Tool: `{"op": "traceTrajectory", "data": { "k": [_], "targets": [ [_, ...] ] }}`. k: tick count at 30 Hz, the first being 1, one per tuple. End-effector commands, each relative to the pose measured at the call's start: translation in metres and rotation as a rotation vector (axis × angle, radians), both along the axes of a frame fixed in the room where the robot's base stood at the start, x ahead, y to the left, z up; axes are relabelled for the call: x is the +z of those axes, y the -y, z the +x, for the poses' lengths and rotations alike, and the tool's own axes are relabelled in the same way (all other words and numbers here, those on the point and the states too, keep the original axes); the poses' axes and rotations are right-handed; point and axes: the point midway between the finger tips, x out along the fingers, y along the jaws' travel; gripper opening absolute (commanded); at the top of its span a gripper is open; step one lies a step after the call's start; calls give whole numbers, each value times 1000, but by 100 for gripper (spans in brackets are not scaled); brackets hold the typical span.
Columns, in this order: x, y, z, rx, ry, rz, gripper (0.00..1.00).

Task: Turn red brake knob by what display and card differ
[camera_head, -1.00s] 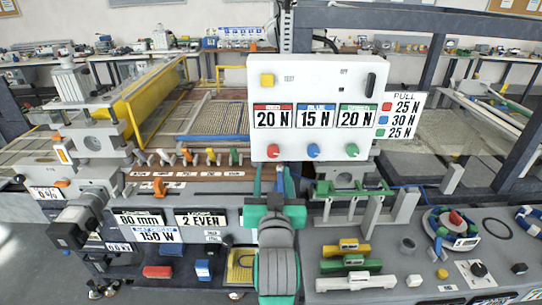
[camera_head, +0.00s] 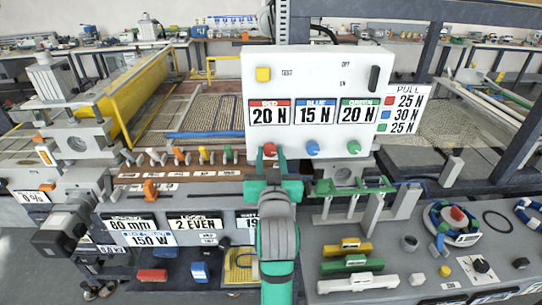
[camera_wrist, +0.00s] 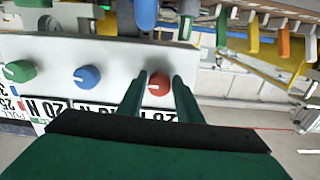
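The white brake panel (camera_head: 305,72) shows red 20 N, blue 15 N and green 20 N on its display (camera_head: 270,112). The PULL card (camera_head: 405,108) reads red 25 N, blue 30 N, green 25 N. The red knob (camera_head: 269,150) sits at the panel's lower left, beside the blue knob (camera_head: 312,148) and green knob (camera_head: 353,147). My gripper (camera_head: 270,158) is at the red knob. In the wrist view, which is upside down, the fingers of my gripper (camera_wrist: 158,92) stand apart on either side of the red knob (camera_wrist: 158,84); contact is unclear.
A yellow button (camera_head: 263,74) and a black switch (camera_head: 374,79) are on the panel's upper part. A row of coloured levers (camera_head: 203,155) stands to the left. A green bracket (camera_head: 350,187) is below right of the panel.

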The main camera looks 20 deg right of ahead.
Motion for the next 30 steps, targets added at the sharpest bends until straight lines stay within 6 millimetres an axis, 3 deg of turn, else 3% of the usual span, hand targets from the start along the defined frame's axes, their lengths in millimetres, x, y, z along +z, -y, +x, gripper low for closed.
{"op": "traceTrajectory", "data": {
  "k": [1, 3, 14, 30],
  "targets": [
    [0, 0, 0, 0, 0, 0, 19],
    [0, 0, 0, 0, 0, 0, 4],
    [0, 0, 0, 0, 12, 46, 4],
    [0, -1, 0, -2, 116, 416, 4]
  ]
}}
